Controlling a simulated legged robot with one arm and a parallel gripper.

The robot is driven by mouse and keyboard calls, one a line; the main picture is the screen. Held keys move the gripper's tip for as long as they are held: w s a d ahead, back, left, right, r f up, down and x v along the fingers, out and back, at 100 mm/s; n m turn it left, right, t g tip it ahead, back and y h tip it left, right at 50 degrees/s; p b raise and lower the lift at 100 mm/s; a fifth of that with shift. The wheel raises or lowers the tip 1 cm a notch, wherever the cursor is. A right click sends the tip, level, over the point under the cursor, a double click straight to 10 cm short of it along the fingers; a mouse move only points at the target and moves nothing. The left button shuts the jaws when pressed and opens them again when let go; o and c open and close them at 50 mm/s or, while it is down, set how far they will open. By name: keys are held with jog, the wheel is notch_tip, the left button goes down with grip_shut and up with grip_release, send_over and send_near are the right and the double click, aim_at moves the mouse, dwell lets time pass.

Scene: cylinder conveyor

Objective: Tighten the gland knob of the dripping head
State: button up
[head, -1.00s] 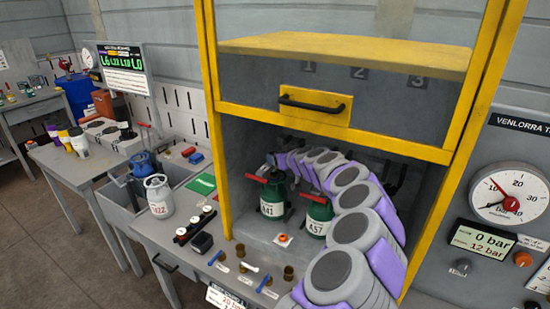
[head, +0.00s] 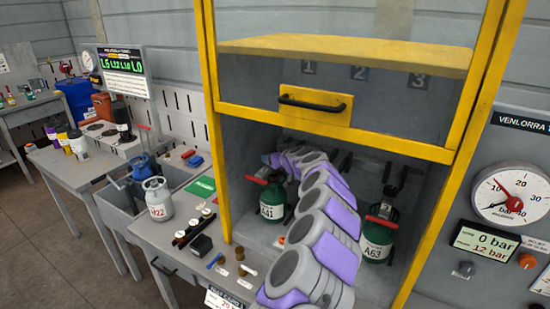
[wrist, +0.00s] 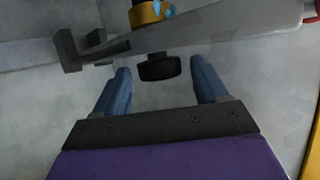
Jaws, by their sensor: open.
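In the wrist view, my gripper (wrist: 160,74) is open, its two blue fingers on either side of a black knob (wrist: 159,66) with gaps visible. The knob hangs under a grey bar (wrist: 220,38). Above the bar is a gold collar (wrist: 146,15) with light blue drops on it. In the head view, my arm reaches into the yellow-framed cabinet (head: 211,120) and hides the gripper and knob. Green cylinder A41 (head: 271,205) stands left of the arm and green cylinder A63 (head: 376,240) right of it, both with red handles.
The cabinet's clear screen with a black handle (head: 315,103) is above my arm. Right of it are a pressure gauge (head: 510,193) and a display (head: 485,240) reading 0 bar and 12 bar.

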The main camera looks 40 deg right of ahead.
jog(key=shift+c, duration=0.4)
jog(key=c, duration=1)
